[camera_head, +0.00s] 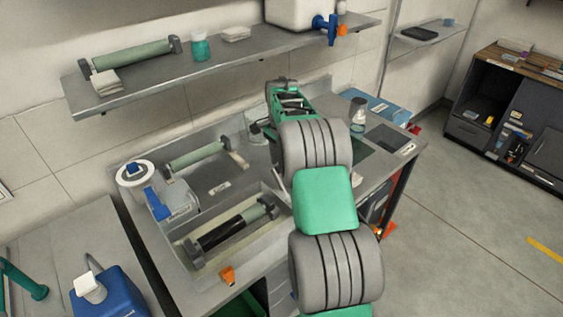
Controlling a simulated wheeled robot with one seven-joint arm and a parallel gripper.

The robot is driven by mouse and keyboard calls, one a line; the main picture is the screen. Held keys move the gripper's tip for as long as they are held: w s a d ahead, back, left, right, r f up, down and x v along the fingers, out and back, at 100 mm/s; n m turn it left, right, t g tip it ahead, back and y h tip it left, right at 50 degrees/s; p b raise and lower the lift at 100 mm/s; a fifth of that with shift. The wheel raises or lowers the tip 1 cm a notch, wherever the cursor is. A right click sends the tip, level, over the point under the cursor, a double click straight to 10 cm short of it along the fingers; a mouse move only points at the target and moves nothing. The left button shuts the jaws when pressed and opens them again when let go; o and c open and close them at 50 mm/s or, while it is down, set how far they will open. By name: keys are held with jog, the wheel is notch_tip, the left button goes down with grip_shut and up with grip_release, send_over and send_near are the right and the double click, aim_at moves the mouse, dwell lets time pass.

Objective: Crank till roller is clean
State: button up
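A roller (231,228) lies in a shallow grey tray (181,238) in the bench. Most of its length is black, with a short green stretch showing near its right end. Grey blocks stand at both ends. An orange piece (227,274) sits at the tray's front edge; I cannot tell whether it is the crank. A thin light rod shows beside my arm at the tray's right; what it belongs to is unclear. The far end of my green and grey arm is over the back of the bench, right of the tray. My gripper's fingers cannot be made out there.
A green roller (196,156) lies behind the tray. A bottle (358,115) stands right of my arm. The wall shelf (170,88) above holds another roller (131,56) and a jar (200,46). Floor at right is clear.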

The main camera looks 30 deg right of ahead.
jog(key=shift+d, duration=0.1)
jog(key=shift+r, duration=0.25)
notch_tip(320, 180, up, 7)
jog(key=shift+r+b, duration=0.15)
jog(key=shift+b, duration=0.45)
dwell(0.4)
